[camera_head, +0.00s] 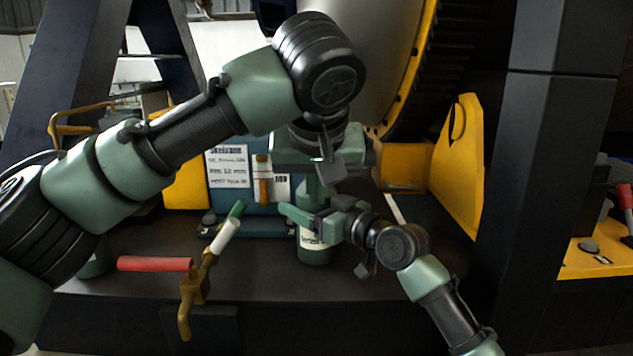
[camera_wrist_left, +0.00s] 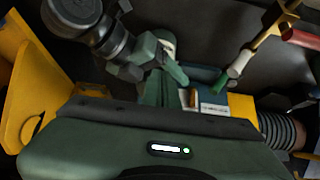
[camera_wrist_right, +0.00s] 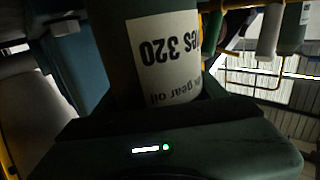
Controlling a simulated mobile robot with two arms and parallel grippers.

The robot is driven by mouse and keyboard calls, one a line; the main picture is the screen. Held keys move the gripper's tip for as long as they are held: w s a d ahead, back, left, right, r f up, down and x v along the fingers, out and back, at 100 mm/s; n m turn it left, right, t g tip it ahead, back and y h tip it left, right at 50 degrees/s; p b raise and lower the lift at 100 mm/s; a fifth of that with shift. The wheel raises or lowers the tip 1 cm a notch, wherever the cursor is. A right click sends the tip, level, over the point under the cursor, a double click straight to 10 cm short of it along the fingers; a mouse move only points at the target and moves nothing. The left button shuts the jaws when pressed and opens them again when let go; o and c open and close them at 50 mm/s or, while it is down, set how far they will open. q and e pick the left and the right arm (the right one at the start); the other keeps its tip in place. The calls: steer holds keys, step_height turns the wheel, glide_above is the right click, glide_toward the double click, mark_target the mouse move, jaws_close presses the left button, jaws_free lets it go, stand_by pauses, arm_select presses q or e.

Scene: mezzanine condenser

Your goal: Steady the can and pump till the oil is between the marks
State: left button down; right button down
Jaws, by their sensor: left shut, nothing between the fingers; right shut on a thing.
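The green oil can (camera_head: 314,255) stands upright on the dark deck; the right wrist view shows its pale "gear oil" label (camera_wrist_right: 165,55) upside down. My right gripper (camera_head: 308,217) is shut around the can's body from the right. My left gripper (camera_head: 318,180) is shut and empty, pointing down directly above the can. It covers the can's top and the pump, so I cannot tell whether it touches them. A narrow upright orange-and-white fitting (camera_head: 262,178), perhaps the oil gauge, is on the blue housing behind. Oil level and marks are too small to read.
The blue housing (camera_head: 240,195) with paper notices stands close behind the can. A brass fitting (camera_head: 198,285) with a white-and-green end and a red handle (camera_head: 155,263) are at front left. Yellow guards (camera_head: 462,165) and a dark post (camera_head: 535,200) bound the right.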

arm_select(q)
steer(key=shift+r, duration=0.1)
steer(key=v, duration=1.2)
stand_by(0.8)
steer(key=w+f, duration=0.2)
steer(key=w, duration=0.4)
steer(key=x, duration=0.7)
